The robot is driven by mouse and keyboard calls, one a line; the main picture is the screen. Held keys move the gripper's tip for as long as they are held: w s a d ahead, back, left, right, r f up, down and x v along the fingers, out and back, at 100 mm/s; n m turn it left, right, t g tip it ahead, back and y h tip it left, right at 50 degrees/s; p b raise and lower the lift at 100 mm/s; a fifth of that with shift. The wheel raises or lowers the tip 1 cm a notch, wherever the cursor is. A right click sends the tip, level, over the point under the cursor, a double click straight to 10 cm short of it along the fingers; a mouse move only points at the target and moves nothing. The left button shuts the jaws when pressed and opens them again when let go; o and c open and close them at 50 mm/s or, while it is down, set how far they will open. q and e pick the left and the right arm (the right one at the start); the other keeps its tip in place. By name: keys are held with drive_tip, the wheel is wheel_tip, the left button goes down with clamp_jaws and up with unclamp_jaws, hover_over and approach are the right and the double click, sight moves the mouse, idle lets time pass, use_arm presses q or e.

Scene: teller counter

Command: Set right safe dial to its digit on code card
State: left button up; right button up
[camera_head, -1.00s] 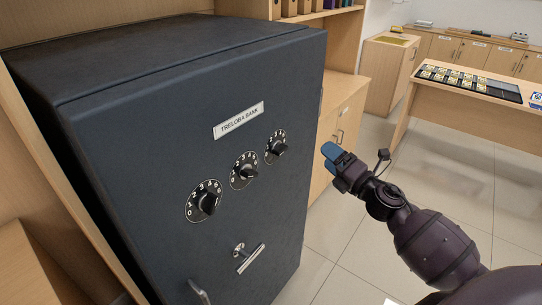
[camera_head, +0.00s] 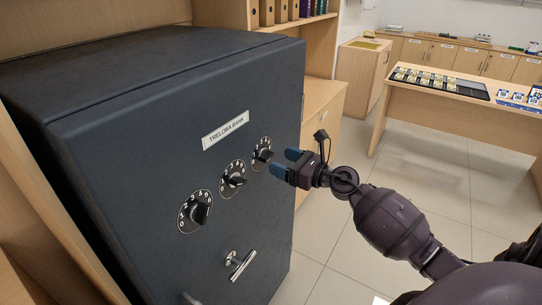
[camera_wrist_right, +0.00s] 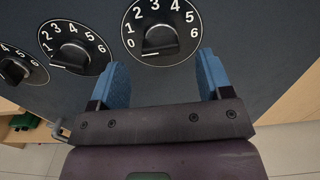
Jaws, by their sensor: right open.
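The right safe dial (camera_head: 262,153) is the rightmost of three dials on the dark safe door. It is a black round plate with white digits 0 to 6 and a black knob. It also shows at the top of the right wrist view (camera_wrist_right: 161,30), where the knob's white mark is at the lower left, near 0. My right gripper (camera_head: 284,162) is open and empty, just right of this dial and apart from it. In the right wrist view, its blue fingers (camera_wrist_right: 162,62) stand apart below the dial. I cannot make out a code card. My left gripper is out of view.
The middle dial (camera_head: 233,179) and left dial (camera_head: 196,211) sit lower left on the safe (camera_head: 150,165). A metal handle (camera_head: 241,264) juts out below. A wooden cabinet (camera_head: 322,115) stands behind my right gripper. A desk (camera_head: 455,108) is farther right, with free floor between.

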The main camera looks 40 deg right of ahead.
sight(271, 157)
drive_tip(key=shift+x, duration=2.3)
drive_tip(key=shift+c, duration=0.4)
